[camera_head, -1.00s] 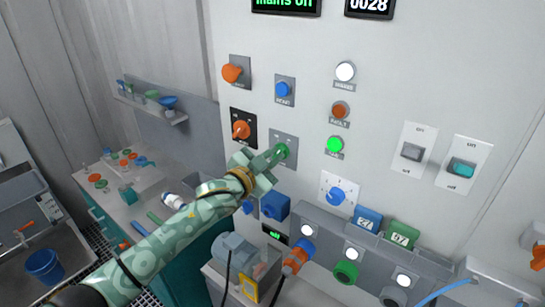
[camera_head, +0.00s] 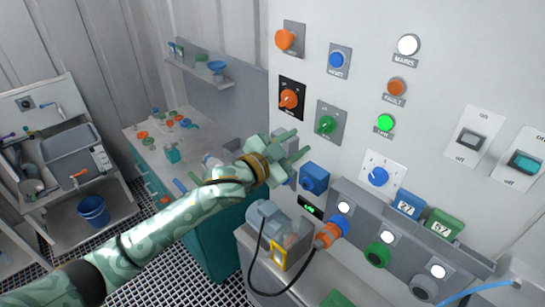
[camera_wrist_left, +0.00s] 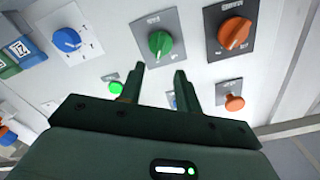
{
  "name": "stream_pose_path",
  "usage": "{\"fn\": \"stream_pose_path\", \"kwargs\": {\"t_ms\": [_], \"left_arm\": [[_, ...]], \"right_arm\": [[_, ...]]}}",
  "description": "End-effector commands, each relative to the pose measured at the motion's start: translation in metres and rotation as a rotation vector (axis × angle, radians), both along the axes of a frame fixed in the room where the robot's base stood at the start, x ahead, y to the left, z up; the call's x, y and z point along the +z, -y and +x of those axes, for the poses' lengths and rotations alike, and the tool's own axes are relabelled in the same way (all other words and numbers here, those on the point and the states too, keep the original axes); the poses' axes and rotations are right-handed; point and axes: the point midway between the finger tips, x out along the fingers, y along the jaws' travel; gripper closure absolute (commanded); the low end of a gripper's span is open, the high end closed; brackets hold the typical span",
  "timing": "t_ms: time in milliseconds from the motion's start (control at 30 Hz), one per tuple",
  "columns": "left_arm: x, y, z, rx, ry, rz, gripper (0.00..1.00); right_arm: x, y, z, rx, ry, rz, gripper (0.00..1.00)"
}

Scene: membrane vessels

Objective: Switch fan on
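A green rotary knob (camera_head: 326,124) sits on a grey plate on the white panel. It also shows in the left wrist view (camera_wrist_left: 159,43); its label is too small to read. A green lamp (camera_head: 384,123) to its right glows, and it shows lit in the left wrist view (camera_wrist_left: 115,87). My left gripper (camera_head: 297,145) is just below and left of the green knob in the head view, apart from it. In the left wrist view its two fingers (camera_wrist_left: 160,70) are spread and empty, short of the knob. My right gripper is not in view.
An orange knob on a black plate (camera_head: 289,99) is left of the green knob. A blue button (camera_head: 337,60), a lit white lamp (camera_head: 408,45) and an unlit orange lamp (camera_head: 397,87) are above. A blue dial (camera_head: 378,177) and a blue box (camera_head: 314,178) are below.

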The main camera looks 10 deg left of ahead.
Motion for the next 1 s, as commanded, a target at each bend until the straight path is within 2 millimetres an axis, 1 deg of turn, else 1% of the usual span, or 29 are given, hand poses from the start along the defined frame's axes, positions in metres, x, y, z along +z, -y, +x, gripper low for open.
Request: {"fn": "stream_pose_path", "kwargs": {"t_ms": [33, 100, 200, 300, 400, 900, 967, 1000], "left_arm": [[-0.003, -0.009, -0.011, 0.000, -0.002, 0.001, 0.66], [-0.003, -0.019, -0.025, 0.000, -0.002, 0.001, 0.66], [-0.002, -0.030, -0.042, 0.000, -0.001, 0.001, 0.66], [-0.002, -0.039, -0.053, 0.000, -0.001, 0.002, 0.66], [-0.001, -0.043, -0.060, -0.001, 0.000, 0.000, 0.66], [0.001, -0.045, -0.062, -0.003, 0.006, 0.002, 0.66], [-0.006, -0.049, -0.057, 0.009, 0.008, 0.015, 0.66], [-0.014, -0.056, -0.050, 0.029, 0.000, 0.028, 0.66]], "right_arm": [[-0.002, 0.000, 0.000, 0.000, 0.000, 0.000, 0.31], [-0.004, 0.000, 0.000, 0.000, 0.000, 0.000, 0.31], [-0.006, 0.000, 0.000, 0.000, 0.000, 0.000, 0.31], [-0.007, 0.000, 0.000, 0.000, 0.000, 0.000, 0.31], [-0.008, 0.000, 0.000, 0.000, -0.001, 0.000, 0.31], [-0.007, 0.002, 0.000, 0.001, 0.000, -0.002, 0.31], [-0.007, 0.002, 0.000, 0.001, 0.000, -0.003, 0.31], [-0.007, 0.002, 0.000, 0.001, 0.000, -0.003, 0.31]]}}
